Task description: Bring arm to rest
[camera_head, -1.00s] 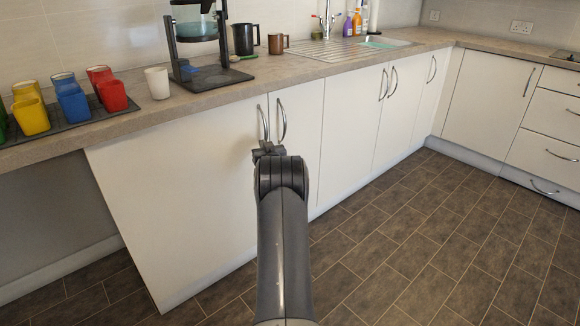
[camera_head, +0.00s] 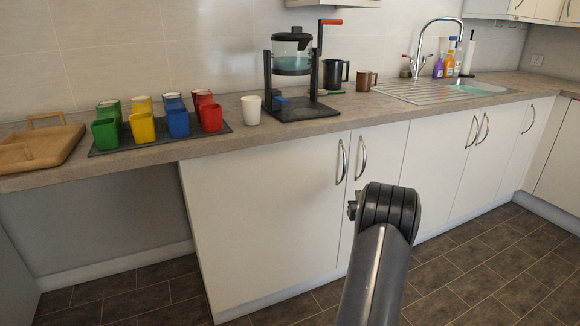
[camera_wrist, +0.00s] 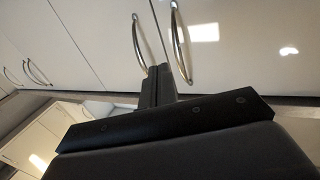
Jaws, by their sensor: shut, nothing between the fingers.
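My arm (camera_head: 378,265) reaches up from the bottom in the head view, in front of the white cabinet doors. Only a small part of my gripper (camera_head: 352,209) shows there, at the left of the wrist joint. In the wrist view my gripper (camera_wrist: 160,72) is shut and empty. Its fingers overlap two curved metal door handles in that picture, and I cannot tell the gap to them. The left handle (camera_head: 341,161) and the right handle (camera_head: 361,158) sit on closed doors.
The worktop carries a wooden tray (camera_head: 42,151), several coloured cups on a dark mat (camera_head: 160,139), a white cup (camera_head: 251,109), a coffee maker (camera_head: 292,75), mugs and a sink (camera_head: 440,93). Open space lies under the counter at left. The tiled floor is clear.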

